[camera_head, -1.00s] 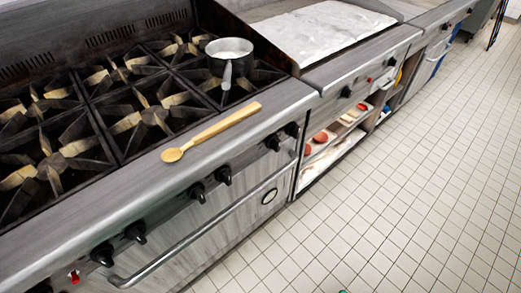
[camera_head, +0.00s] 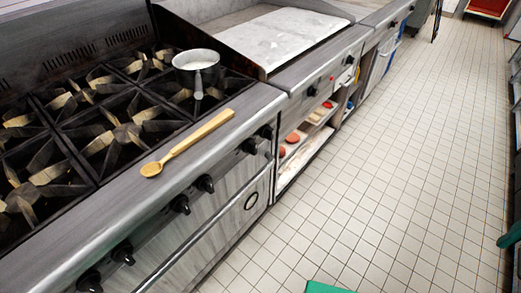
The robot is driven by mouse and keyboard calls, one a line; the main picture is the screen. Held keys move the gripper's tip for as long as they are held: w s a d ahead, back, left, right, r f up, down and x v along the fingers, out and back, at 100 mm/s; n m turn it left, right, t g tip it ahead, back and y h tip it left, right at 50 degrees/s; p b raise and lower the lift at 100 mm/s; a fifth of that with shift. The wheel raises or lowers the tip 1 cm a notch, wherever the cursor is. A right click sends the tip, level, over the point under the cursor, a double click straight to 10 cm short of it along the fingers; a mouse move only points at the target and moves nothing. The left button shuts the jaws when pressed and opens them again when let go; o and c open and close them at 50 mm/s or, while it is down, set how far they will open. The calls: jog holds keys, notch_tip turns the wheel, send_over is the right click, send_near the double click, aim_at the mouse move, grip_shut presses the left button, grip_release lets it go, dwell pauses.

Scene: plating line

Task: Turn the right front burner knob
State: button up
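The stove's front panel (camera_head: 150,229) carries several black knobs in pairs. The rightmost pair is a nearer knob (camera_head: 250,146) and a farther knob (camera_head: 266,131), below the right end of the cooktop. A middle pair has one knob (camera_head: 181,204) and another (camera_head: 205,184). A left pair has one knob (camera_head: 88,281) and another (camera_head: 123,252). I cannot tell which knob of the right pair serves the front burner. My gripper is not in view.
A wooden spoon (camera_head: 188,143) lies on the front ledge. An oven handle (camera_head: 190,243) runs below the knobs. The tiled floor (camera_head: 400,150) is open. Green pieces show at the bottom (camera_head: 328,287) and right edge (camera_head: 510,235).

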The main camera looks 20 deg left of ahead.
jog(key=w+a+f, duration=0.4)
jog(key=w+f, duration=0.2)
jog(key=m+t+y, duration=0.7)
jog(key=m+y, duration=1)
send_near(256, 148)
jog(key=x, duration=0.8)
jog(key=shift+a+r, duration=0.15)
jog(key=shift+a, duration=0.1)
